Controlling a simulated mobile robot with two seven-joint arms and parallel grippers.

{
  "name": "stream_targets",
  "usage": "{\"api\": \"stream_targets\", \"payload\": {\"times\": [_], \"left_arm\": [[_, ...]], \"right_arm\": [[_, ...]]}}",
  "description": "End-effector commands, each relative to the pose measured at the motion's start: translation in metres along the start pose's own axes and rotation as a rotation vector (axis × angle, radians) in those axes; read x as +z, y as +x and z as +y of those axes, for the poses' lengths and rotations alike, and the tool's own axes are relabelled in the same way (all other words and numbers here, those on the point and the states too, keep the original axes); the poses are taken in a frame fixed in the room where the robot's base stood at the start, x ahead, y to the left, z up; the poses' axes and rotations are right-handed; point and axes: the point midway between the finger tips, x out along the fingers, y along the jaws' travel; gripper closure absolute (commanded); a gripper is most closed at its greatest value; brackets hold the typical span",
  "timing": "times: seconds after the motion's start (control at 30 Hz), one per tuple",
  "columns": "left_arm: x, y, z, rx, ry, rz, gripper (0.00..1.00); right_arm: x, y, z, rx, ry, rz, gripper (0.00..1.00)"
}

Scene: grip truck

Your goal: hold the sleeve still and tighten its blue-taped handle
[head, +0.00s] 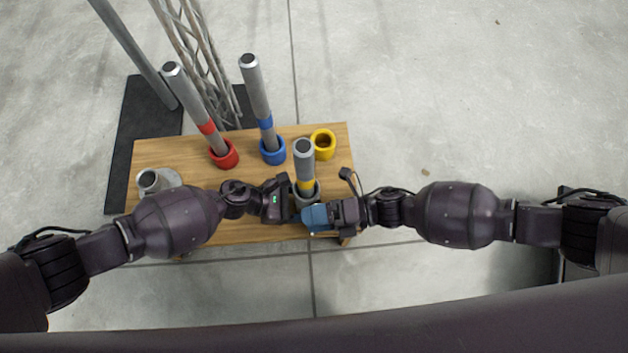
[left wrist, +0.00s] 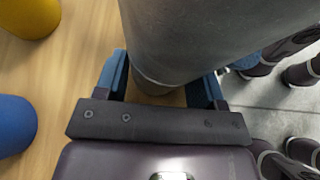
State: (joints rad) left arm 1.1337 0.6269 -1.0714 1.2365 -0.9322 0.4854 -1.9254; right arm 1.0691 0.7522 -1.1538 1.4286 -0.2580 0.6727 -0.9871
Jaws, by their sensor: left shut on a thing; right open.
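The grey sleeve (head: 307,197) stands upright on the wooden table, with a grey tube (head: 304,160) with a yellow band in it. My left gripper (head: 293,198) is shut on the sleeve from the left. In the left wrist view the grey sleeve (left wrist: 195,35) fills the space between the blue-padded fingers of my left gripper (left wrist: 160,88). My right gripper (head: 314,217) is open at the near right side of the sleeve, with blue fingers. The blue-taped handle cannot be told apart from these blue fingers; a small metal piece (left wrist: 224,70) shows beside the sleeve.
On the table (head: 150,152), a red-banded tube (head: 193,100) stands in a red cup (head: 224,154) and a blue-banded tube (head: 256,90) in a blue cup (head: 272,151). A yellow cup (head: 323,142) is at the far right. A grey fitting (head: 150,180) is at the left. A lattice truss stands behind.

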Motion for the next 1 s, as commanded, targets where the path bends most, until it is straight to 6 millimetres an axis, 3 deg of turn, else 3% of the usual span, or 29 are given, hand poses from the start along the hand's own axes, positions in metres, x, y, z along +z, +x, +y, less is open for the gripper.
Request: {"api": "stream_targets", "payload": {"times": [0.27, 0.6, 1.0], "left_arm": [[0.0002, -0.0004, 0.0009, 0.001, 0.001, 0.000, 0.50], [0.0002, -0.0004, 0.0009, 0.002, 0.001, 0.000, 0.50], [0.0002, -0.0004, 0.0009, 0.001, 0.002, 0.000, 0.50]], "right_arm": [[0.0001, 0.0018, 0.0001, 0.000, 0.000, 0.000, 0.11], [0.0001, 0.0016, 0.0001, 0.000, 0.000, -0.001, 0.60], [0.0004, 0.0027, 0.0013, 0.088, 0.039, -0.003, 0.60]]}}
